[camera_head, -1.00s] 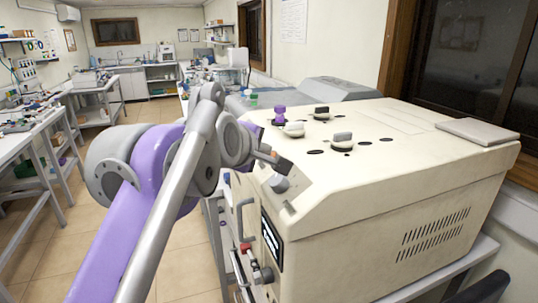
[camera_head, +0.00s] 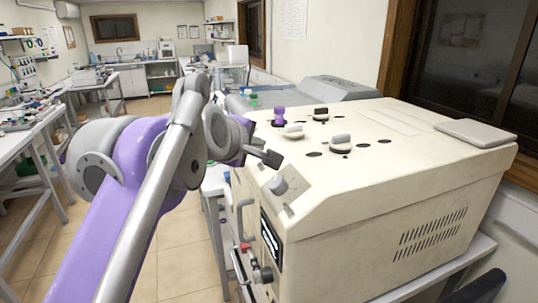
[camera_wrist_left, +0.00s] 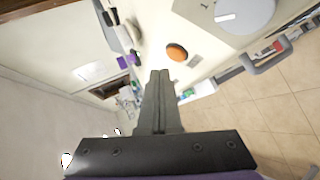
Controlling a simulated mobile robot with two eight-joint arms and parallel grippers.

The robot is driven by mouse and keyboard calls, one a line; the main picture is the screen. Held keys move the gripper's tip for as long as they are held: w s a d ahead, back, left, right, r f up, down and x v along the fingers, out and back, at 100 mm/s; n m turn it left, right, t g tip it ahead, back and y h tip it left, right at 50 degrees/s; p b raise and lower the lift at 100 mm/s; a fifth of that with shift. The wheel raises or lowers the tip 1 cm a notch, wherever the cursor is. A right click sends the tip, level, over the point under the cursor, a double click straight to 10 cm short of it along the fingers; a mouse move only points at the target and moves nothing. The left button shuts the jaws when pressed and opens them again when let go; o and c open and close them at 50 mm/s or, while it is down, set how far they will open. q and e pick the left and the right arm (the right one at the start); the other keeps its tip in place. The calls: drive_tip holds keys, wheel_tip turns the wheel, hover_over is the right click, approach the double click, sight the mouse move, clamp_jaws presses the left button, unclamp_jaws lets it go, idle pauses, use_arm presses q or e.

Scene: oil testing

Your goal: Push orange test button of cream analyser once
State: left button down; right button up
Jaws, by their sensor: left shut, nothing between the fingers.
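The cream analyser (camera_head: 340,245) stands at the right in the head view. In the left wrist view its orange button (camera_wrist_left: 177,53) sits on a cream face, just beyond the fingertips. I cannot make the button out in the head view, where my arm may hide it. My left gripper (camera_head: 274,159) is at the analyser's near left top edge, above a grey knob (camera_head: 278,185). In the left wrist view the gripper (camera_wrist_left: 160,73) is shut and empty, its tips pointing a little left of the button and apparently apart from it. My right gripper is out of view.
White, black and purple knobs (camera_head: 279,115) stand on the analyser's top, and a flat grey pad (camera_head: 476,132) lies at its right. A handle (camera_head: 240,221) sticks out at its front left. A grey machine (camera_head: 335,90) stands behind. The tiled floor (camera_head: 185,255) at left is free.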

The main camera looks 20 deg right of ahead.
use_arm(q)
drive_tip(key=a+r+p, duration=0.1)
drive_tip(key=a+r, duration=0.1)
drive_tip(key=r, duration=0.1)
drive_tip(key=shift+a+r+p, duration=0.2)
drive_tip(key=shift+r+p, duration=0.05)
drive_tip(key=shift+p, duration=0.15)
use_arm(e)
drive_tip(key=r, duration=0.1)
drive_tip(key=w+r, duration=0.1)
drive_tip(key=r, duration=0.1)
